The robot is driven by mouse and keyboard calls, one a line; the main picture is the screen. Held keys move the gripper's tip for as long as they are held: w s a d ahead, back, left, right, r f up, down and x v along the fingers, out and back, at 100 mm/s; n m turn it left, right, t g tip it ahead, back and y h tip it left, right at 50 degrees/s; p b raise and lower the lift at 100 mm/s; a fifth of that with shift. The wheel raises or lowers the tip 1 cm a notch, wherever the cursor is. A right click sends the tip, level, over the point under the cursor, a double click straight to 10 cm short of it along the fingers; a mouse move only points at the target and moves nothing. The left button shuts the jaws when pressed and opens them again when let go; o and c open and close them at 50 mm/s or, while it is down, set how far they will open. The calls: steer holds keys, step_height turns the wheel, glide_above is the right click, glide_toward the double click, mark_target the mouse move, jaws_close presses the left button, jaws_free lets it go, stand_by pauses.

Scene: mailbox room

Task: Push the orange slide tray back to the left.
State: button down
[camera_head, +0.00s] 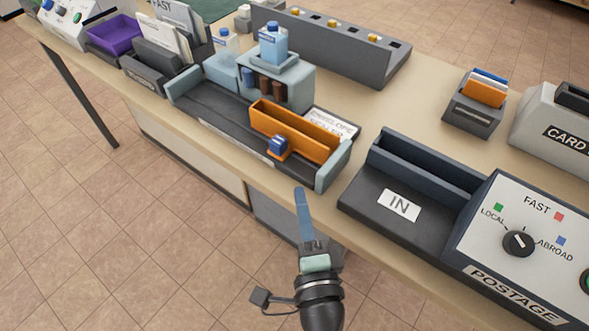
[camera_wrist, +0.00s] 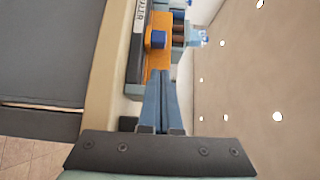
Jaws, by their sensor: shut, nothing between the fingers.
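The orange slide tray (camera_head: 300,131) sits in the dark track of the envelope sealer (camera_head: 215,107), toward the track's right end. A small blue knob (camera_head: 278,146) is on its front side. My gripper (camera_head: 300,190) is shut and empty, in front of the counter edge and a little right of the knob in the head view. In the wrist view the blue fingers (camera_wrist: 160,75) are together and point toward the orange tray (camera_wrist: 158,28) and its blue knob (camera_wrist: 156,39). I cannot tell whether the fingertips touch anything; they appear apart from the knob.
The postage machine (camera_head: 500,245) with its IN tray (camera_head: 365,205) stands to the right. The sealer's blue-grey body (camera_head: 298,88) with a bottle (camera_head: 273,45) on top stands behind the track. The track left of the tray is clear. A purple tray (camera_head: 112,35) is farther left.

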steer(key=p, duration=0.2)
glide_toward(288, 137)
steer(key=w, duration=0.3)
steer(key=shift+a, duration=0.25)
steer(key=shift+w+a, duration=0.1)
steer(key=shift+w, duration=0.65)
steer(key=shift+w, duration=0.1)
